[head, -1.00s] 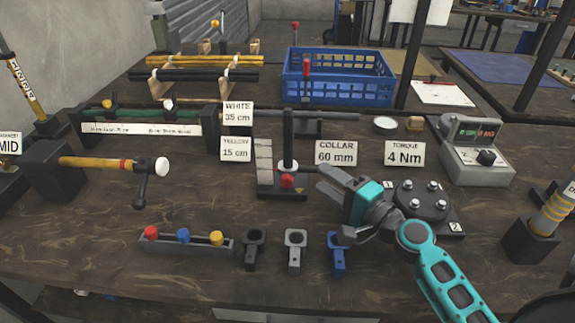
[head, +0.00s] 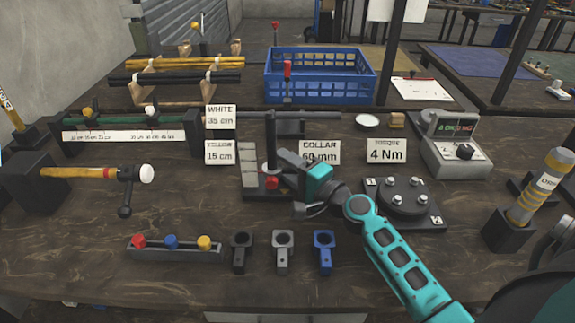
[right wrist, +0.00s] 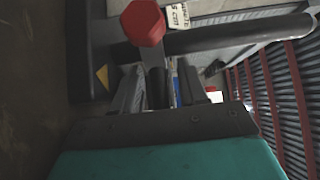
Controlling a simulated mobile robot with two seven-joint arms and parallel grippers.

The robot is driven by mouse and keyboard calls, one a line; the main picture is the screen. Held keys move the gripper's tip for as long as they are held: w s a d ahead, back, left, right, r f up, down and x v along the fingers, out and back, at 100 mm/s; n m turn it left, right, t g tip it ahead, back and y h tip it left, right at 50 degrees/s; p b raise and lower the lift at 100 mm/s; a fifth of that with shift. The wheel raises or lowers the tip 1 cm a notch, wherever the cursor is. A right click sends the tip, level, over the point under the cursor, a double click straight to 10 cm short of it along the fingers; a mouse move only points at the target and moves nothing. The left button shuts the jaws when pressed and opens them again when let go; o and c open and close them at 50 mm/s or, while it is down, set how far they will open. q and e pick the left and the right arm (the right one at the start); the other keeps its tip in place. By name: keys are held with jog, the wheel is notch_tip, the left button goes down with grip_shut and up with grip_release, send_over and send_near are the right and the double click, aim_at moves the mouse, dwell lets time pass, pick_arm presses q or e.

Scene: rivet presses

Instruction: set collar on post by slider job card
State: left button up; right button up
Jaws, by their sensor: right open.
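The black post (head: 270,138) stands upright on a dark base with a pale stepped scale (head: 248,163) at its left. A collar sits low on it, its red knob (head: 271,182) facing me. The job card (head: 319,153) behind my gripper reads COLLAR 60 mm and is partly covered. My right gripper (head: 288,184) is open, just right of the red knob, with its fingers pointing left at the post. In the right wrist view the red knob (right wrist: 143,22) lies just beyond the fingertips, and the post (right wrist: 235,38) runs across the picture. Contact cannot be told. My left gripper is out of view.
A bolted plate (head: 403,197) lies right of the gripper, with a torque tester (head: 455,155) behind it. Three small holders (head: 283,250) and a colour-knob tray (head: 172,248) stand in front. A blue crate (head: 320,75) is behind. A hammer-like tool (head: 85,173) juts out at left.

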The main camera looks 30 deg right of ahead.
jog(key=shift+c, duration=0.3)
jog(key=c, duration=0.6)
grip_shut()
jog(key=shift+r, duration=0.1)
